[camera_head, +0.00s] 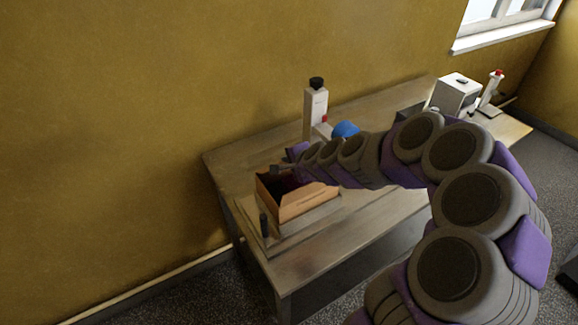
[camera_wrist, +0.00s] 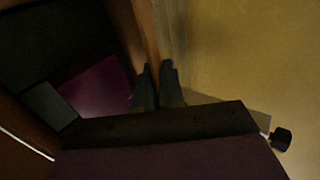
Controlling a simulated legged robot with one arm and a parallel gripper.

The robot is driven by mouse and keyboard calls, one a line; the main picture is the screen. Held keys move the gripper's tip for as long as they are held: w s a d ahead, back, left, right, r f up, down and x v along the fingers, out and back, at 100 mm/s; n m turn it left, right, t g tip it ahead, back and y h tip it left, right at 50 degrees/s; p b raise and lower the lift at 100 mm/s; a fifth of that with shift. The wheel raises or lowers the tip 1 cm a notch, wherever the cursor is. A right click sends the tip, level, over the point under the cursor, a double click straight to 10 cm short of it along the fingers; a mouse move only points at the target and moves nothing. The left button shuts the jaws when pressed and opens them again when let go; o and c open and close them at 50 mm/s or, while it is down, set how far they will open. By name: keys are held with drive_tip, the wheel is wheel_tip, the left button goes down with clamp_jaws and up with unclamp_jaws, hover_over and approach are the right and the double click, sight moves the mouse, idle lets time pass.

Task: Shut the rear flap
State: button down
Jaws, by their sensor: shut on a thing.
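An open wooden box (camera_head: 290,218) sits on the table's left end, its inside dark. Its near side is a light wooden panel (camera_head: 308,200). My gripper (camera_head: 279,169) is at the box's far edge, small and partly merged with the dark interior in the head view. In the wrist view my gripper's two dark fingers (camera_wrist: 158,86) straddle the edge of a thin upright wooden panel (camera_wrist: 147,30), which looks like the rear flap, and are shut on it. The flap's exact angle is hard to tell. Inside the box a purple surface (camera_wrist: 100,88) and a grey piece (camera_wrist: 50,105) show.
The wooden table (camera_head: 305,265) stands against a yellow wall. A tall white device with a black top (camera_head: 315,105) and a blue rounded object (camera_head: 345,129) stand behind my arm. A white box (camera_head: 457,93) is at the far right.

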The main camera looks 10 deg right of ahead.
drive_tip(key=shift+f, duration=0.1)
idle(0.4)
drive_tip(key=c, duration=1.3)
unclamp_jaws()
